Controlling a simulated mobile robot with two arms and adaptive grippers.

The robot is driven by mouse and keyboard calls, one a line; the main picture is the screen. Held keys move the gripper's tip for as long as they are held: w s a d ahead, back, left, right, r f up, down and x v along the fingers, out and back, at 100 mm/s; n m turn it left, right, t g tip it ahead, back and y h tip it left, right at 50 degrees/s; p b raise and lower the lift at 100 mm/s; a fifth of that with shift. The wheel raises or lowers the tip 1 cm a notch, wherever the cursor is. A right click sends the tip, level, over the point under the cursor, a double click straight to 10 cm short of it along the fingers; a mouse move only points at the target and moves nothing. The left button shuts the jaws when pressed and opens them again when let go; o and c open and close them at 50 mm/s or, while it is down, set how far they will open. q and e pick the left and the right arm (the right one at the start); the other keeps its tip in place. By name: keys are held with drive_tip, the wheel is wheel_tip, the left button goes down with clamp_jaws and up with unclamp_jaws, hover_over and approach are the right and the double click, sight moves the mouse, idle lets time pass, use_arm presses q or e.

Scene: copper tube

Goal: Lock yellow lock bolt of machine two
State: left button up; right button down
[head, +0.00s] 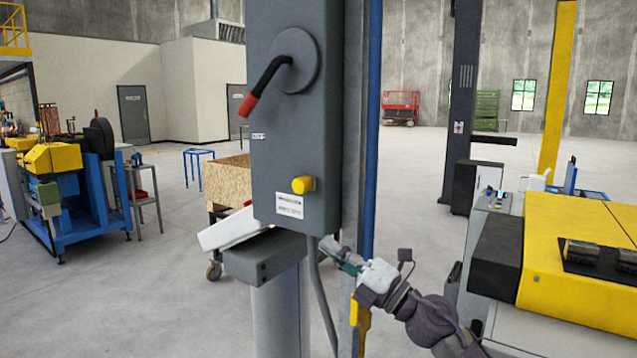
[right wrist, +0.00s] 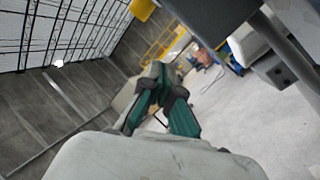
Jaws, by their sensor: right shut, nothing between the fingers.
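The yellow lock bolt (head: 302,185) sticks out of the lower front of a tall dark grey cabinet (head: 284,140), just above a white label. A black lever with a red grip (head: 249,105) is mounted higher on the same cabinet. My right gripper (head: 333,246) is below and to the right of the bolt, apart from it, shut and empty. In the right wrist view its green-padded fingers (right wrist: 158,78) meet at the tips. My left gripper is not in view.
A grey bracket (head: 264,256) projects below the cabinet, and a cable hangs beside the post (head: 280,310). A yellow and black machine (head: 560,260) stands at the right. A blue and yellow machine (head: 65,190) stands at the far left. The floor between is mostly open.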

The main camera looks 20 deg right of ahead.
sight(307, 185)
wheel_tip(307, 185, up, 8)
drive_tip(key=s+n+g+y, duration=0.25)
drive_tip(key=n+g, duration=0.25)
drive_tip(key=n, duration=0.4)
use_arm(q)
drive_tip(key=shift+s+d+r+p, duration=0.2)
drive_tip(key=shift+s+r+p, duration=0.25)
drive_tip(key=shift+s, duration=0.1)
use_arm(e)
drive_tip(key=s+d+r+n+h, duration=0.3)
drive_tip(key=d+r+n+h, duration=0.1)
drive_tip(key=d+r+h, duration=0.2)
drive_tip(key=shift+d+r+h, duration=0.2)
drive_tip(key=shift+d+h, duration=0.4)
drive_tip(key=shift+h, duration=0.05)
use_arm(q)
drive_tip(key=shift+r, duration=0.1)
use_arm(e)
drive_tip(key=shift+w+a, duration=0.1)
drive_tip(key=p+x, duration=0.5)
drive_tip(key=x, duration=0.7)
drive_tip(key=shift+w+a+f+p, duration=0.1)
drive_tip(key=shift+w+a+p, duration=0.1)
drive_tip(key=shift+a+p, duration=0.2)
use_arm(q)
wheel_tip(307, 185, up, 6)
use_arm(e)
drive_tip(key=shift+w+a+f, duration=0.25)
drive_tip(key=shift+w, duration=0.2)
